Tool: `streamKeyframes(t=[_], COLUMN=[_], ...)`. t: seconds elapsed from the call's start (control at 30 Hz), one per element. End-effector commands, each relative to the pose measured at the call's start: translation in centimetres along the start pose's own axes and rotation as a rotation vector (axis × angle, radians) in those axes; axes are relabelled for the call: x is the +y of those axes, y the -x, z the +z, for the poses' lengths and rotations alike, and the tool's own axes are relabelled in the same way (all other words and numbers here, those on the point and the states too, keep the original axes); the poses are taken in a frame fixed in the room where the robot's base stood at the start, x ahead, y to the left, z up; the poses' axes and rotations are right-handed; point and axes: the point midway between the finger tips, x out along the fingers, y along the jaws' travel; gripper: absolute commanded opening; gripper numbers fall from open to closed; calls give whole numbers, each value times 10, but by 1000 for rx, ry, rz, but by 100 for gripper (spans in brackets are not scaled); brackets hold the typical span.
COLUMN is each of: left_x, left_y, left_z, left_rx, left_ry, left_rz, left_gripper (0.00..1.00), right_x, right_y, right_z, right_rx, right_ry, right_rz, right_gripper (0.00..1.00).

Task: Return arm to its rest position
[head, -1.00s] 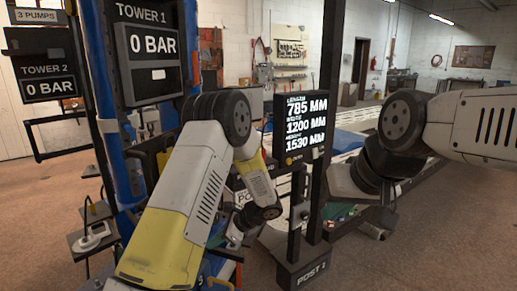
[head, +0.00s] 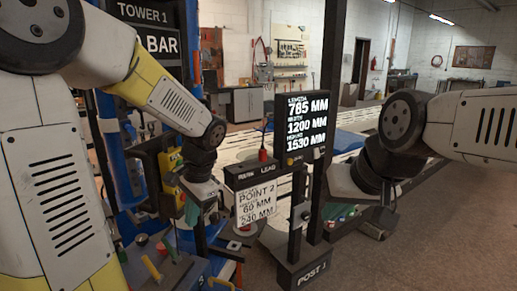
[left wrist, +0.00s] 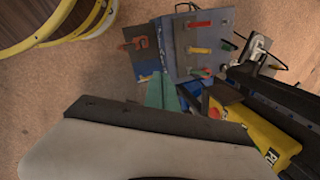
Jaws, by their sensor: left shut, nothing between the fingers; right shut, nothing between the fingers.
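My left arm fills the left side of the head view, bent, with its yellow and white forearm reaching down to a dark wrist. My left gripper (head: 192,212) hangs below that wrist, left of the POINT 2 card (head: 260,202), shut and empty. In the left wrist view its teal fingers (left wrist: 164,92) point towards a grey tool board (left wrist: 198,45). My right arm comes in from the right. My right gripper (head: 338,212) is small and partly hidden beside the post marked POST 1 (head: 300,268), shut and empty.
A black display (head: 305,128) shows 785, 1200 and 1530 MM. Blue TOWER 1 (head: 122,170) stands behind my left arm. A yellow pump (left wrist: 262,130) and a yellow-rimmed reel (left wrist: 55,25) show in the wrist view. Open floor (head: 440,240) lies at the right.

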Motion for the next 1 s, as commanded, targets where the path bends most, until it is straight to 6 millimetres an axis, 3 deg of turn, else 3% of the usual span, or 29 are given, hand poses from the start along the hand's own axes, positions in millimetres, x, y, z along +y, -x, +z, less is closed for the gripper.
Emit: streamKeyframes(t=[0.1,0.4,0.6,1.0], left_x=[13,54,70,72], left_y=[34,95,112,114], left_z=[24,66,76,77], left_rx=[135,450,561,578], left_ry=[183,581,707,727], left_rz=[43,169,221,231], left_gripper=[0,0,0,0], right_x=[0,0,0,0], right_y=[0,0,0,0], right_z=[0,0,0,0], right_rx=[0,0,0,0], right_ry=[0,0,0,0], right_rz=[0,0,0,0], right_gripper=[0,0,0,0])
